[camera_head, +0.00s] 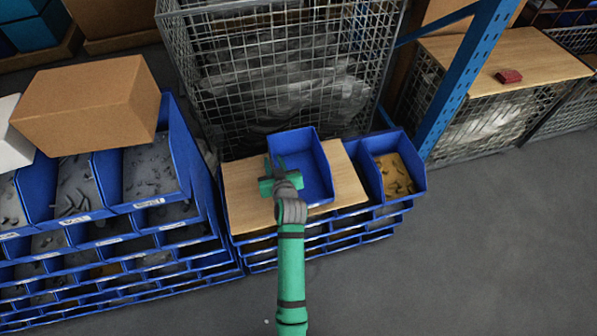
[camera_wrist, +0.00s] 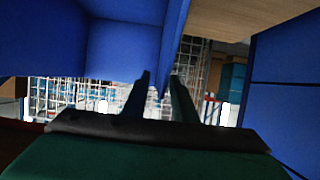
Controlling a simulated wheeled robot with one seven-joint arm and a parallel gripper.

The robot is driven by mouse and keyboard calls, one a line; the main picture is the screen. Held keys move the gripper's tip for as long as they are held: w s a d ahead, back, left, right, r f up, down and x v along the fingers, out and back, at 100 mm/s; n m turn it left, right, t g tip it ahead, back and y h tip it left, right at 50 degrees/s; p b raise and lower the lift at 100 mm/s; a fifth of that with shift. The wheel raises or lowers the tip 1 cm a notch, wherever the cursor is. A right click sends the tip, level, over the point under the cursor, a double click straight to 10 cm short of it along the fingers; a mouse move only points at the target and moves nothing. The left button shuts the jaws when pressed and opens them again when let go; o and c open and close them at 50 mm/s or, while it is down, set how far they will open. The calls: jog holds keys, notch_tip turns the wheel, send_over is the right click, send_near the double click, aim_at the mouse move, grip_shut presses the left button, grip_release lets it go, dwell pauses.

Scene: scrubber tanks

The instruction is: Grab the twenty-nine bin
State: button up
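An empty blue bin (camera_head: 312,168) sits on a light wooden board (camera_head: 247,213) in the head view. No number on it is readable. My green gripper (camera_head: 275,168) is at the bin's left side. In the wrist view, my two fingers (camera_wrist: 161,78) are apart, and a blue wall of the bin (camera_wrist: 174,35) runs down between them. The fingers look open around this wall; contact is not clear. Part of the bin's left side is hidden behind my gripper in the head view.
A blue bin with yellowish parts (camera_head: 395,175) stands to the right. Stacked blue bins (camera_head: 150,170) with a cardboard box (camera_head: 88,103) on top stand at left. A wire cage (camera_head: 280,70) is behind, and a blue post (camera_head: 465,75) at right. The floor (camera_head: 480,250) is clear.

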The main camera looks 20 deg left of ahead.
grip_shut()
jog(key=shift+w, duration=0.1)
jog(key=shift+d, duration=0.1)
dwell(0.4)
dwell(0.4)
dwell(0.4)
